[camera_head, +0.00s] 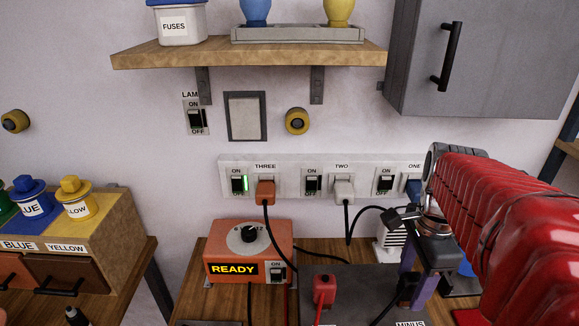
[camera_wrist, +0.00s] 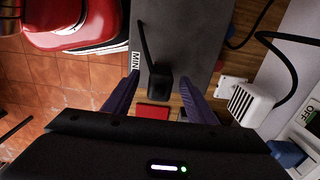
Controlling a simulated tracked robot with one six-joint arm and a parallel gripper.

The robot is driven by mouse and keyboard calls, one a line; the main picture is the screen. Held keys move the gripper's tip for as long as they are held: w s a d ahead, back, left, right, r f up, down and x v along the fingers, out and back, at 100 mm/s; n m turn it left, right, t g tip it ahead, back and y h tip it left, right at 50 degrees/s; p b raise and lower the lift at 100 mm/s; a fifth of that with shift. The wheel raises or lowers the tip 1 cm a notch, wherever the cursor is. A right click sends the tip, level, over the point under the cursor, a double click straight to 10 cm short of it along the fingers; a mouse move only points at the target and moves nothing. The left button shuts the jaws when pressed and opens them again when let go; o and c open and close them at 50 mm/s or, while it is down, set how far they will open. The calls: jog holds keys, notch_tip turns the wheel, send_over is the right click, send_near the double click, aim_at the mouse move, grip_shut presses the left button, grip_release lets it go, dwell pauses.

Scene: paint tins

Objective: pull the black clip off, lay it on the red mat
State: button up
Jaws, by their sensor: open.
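The black clip (camera_head: 408,287) sits at the right end of the grey block, by the MINUS label, with a black cable. In the wrist view the black clip (camera_wrist: 158,87) shows between my two purple fingers, without visible contact. My gripper (camera_head: 422,285) is open above and around that end of the block; its fingers also show in the wrist view (camera_wrist: 157,97). The red mat (camera_wrist: 152,111) shows as a small red patch beyond the clip. In the head view the red mat (camera_head: 466,316) is mostly hidden by my arm.
A red clip (camera_head: 324,289) stands on the grey block (camera_head: 352,278). An orange box (camera_head: 249,252) reading READY stands left. A power strip (camera_head: 290,178) with plugs and cables runs along the wall behind. A white ribbed adapter (camera_head: 389,240) stands near my gripper.

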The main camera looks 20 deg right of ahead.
aim_at(409, 290)
jog(key=shift+f, duration=1.65)
jog(key=shift+c, duration=0.4)
jog(key=c, duration=1.2)
